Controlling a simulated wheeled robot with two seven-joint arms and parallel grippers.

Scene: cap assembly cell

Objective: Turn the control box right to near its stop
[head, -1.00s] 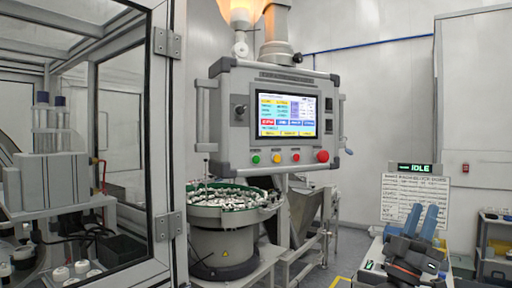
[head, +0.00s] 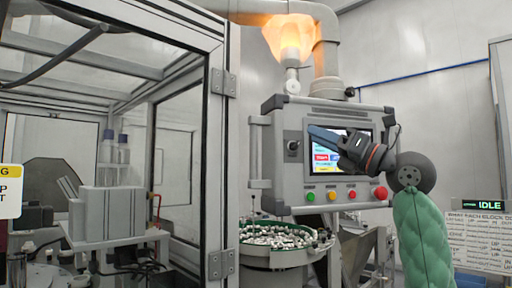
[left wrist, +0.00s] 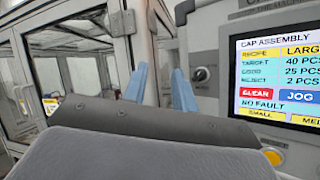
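The control box (head: 283,187) hangs from a grey overhead pipe arm, with a lit screen, a row of buttons and a side handle (head: 260,152) on its left. My left gripper (head: 312,133) reaches in from the right on a green-sleeved arm, in front of the screen and hiding much of it, its fingers pointing left. In the left wrist view, its two blue fingers (left wrist: 160,86) are apart with nothing between them. The box's screen (left wrist: 285,70) and black knob (left wrist: 202,74) show to their right. No contact with the box is visible. My right gripper is not in view.
A glass-walled machine enclosure (head: 217,150) stands left of the box. A bowl feeder (head: 275,257) full of small parts sits below it. An IDLE sign (head: 488,205) is at the right. A red button (head: 380,193) is near my arm.

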